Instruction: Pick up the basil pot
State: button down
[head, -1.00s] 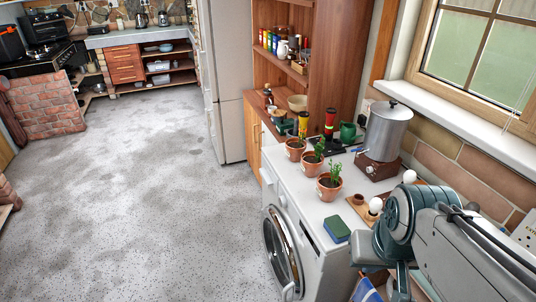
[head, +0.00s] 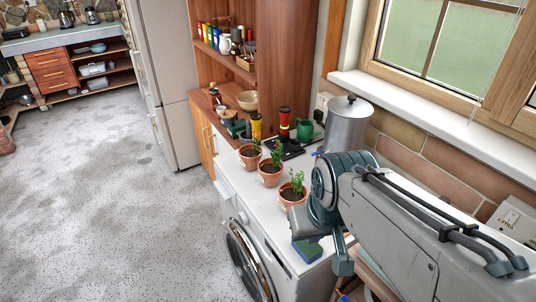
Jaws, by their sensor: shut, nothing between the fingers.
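Three terracotta pots with green plants stand in a row on the white washing machine top (head: 262,197). The nearest pot (head: 292,198) is close to my arm, the middle pot (head: 270,178) is behind it, and the far pot (head: 250,160) is at the back left. All three look upright. I cannot tell by label which one is the basil pot. My arm comes in from the right and its teal joint is just right of the nearest pot. My gripper's fingers cannot be made out; the arm hides that area.
A green and blue block (head: 307,250) lies near the front edge, below my arm. A metal canister (head: 347,124), a green mug (head: 305,130) and red and yellow containers stand behind the pots. A wooden shelf unit (head: 290,60) rises behind. The floor at left is clear.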

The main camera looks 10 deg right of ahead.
aim_at(270, 170)
jog(key=k, duration=0.5)
jog(key=u, duration=1.65)
jog(key=i, duration=2.05)
jog(key=z, duration=3.2)
jog(key=i, duration=0.5)
jog(key=u, duration=0.05)
